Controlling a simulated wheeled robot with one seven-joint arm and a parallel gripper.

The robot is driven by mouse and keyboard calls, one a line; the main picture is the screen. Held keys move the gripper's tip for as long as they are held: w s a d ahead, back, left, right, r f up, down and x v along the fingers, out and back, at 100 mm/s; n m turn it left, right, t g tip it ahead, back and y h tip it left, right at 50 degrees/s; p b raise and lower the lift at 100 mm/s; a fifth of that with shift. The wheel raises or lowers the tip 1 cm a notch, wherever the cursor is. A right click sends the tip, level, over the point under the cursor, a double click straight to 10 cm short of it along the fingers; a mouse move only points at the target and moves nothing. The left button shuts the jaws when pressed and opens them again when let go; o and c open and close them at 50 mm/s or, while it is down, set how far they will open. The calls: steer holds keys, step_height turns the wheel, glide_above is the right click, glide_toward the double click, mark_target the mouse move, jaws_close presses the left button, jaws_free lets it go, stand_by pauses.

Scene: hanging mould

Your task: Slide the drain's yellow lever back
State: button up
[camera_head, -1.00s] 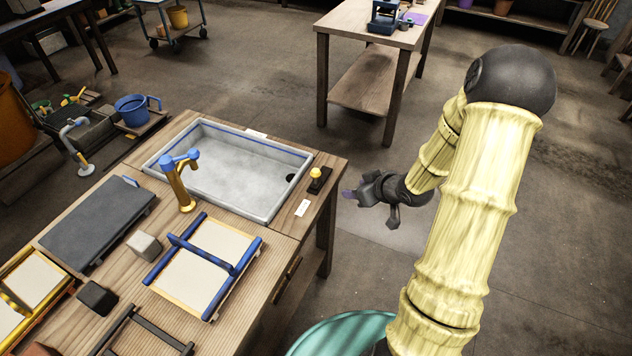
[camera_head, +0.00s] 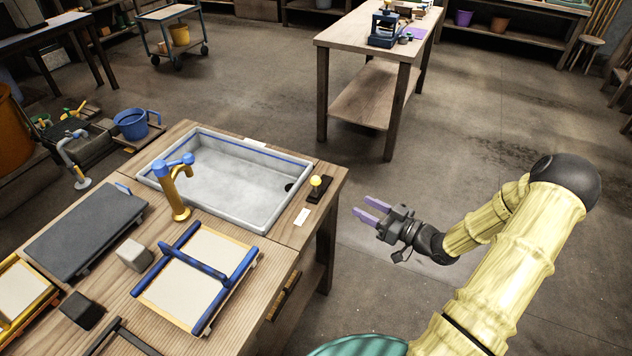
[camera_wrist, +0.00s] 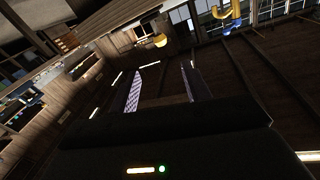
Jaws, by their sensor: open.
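The drain's yellow lever (camera_head: 316,181) is a small yellow knob on a dark base plate at the right end of the sink (camera_head: 225,178), on the wooden bench. The round dark drain hole (camera_head: 289,187) shows in the sink's right corner. My gripper (camera_head: 366,208) has two purple fingers, open and empty. It is in the air to the right of the bench edge, apart from the lever and pointing left toward it. In the wrist view a yellow knob (camera_wrist: 160,41) shows beyond the open fingers (camera_wrist: 162,90). That view is dark and tilted.
A yellow tap with blue handles (camera_head: 175,187) stands at the sink's front side. A blue-framed mould (camera_head: 195,275), a grey block (camera_head: 134,254) and a dark board (camera_head: 85,229) lie on the bench. A white label (camera_head: 302,216) lies near the lever. Another table (camera_head: 350,45) stands behind.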

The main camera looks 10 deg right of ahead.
mark_target(316, 181)
steer(key=p+x, duration=0.1)
steer(key=x, duration=1.6)
